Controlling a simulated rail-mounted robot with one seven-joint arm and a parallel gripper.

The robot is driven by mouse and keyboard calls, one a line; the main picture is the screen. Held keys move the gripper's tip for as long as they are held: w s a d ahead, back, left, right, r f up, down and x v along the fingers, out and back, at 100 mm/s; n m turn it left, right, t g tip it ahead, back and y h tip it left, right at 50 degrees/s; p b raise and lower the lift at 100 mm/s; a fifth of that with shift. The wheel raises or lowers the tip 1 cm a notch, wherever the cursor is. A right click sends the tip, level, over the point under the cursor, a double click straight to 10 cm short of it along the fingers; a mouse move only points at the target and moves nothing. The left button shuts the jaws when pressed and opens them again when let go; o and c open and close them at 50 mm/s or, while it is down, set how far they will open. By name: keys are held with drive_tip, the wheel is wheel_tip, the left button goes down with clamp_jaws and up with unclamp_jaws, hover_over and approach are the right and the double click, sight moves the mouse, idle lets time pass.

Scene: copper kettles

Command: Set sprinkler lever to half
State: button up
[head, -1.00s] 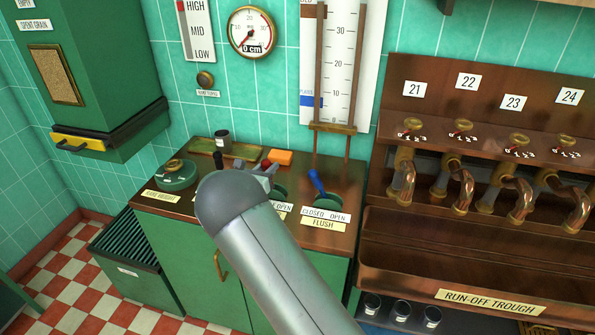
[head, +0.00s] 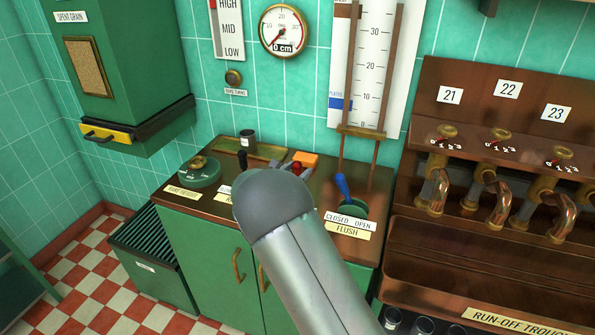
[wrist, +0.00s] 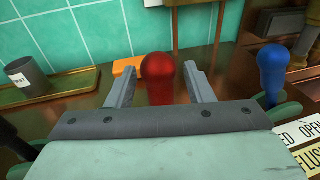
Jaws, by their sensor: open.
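A red-knobbed lever (wrist: 158,78) stands on the brown counter panel. In the head view its red knob (head: 296,168) shows just beyond my arm. My gripper (wrist: 161,72) is open, with one finger on each side of the red knob and a visible gap on both sides. In the head view my gripper (head: 294,165) is mostly hidden behind my own arm. The lever's base, scale and nameplate are hidden, so I cannot read whether it is the sprinkler lever or its setting.
A blue lever (head: 343,187) marked FLUSH (head: 347,229) stands close on the right. A black lever (head: 242,160) and round dial (head: 199,171) are to the left. An orange block (head: 305,159) and dark cup (head: 248,140) sit behind. Copper taps (head: 437,185) stand farther right.

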drive_tip(key=b+v, duration=0.2)
drive_tip(key=v, duration=1.5)
drive_tip(key=shift+b, duration=0.35)
drive_tip(key=shift+s+r, duration=0.1)
drive_tip(key=shift+s, duration=0.05)
drive_tip(key=s+d+m+g+h, duration=0.1)
drive_tip(key=s+d+m+g, duration=0.5)
drive_tip(key=d, duration=0.5)
drive_tip(key=s+d+m+g, duration=0.3)
drive_tip(key=d+m+g, duration=0.3)
drive_tip(key=d, duration=0.6)
drive_tip(key=s+d+f+m+g+y, duration=0.1)
drive_tip(key=s+m+y, duration=0.8)
drive_tip(key=s+m, duration=0.9)
drive_tip(key=s+d+g, duration=0.1)
drive_tip(key=s+d, duration=0.1)
drive_tip(key=s, duration=0.1)
drive_tip(key=shift+d+f+g, duration=0.2)
drive_tip(key=shift+d+g, duration=0.05)
drive_tip(key=shift+g, duration=0.05)
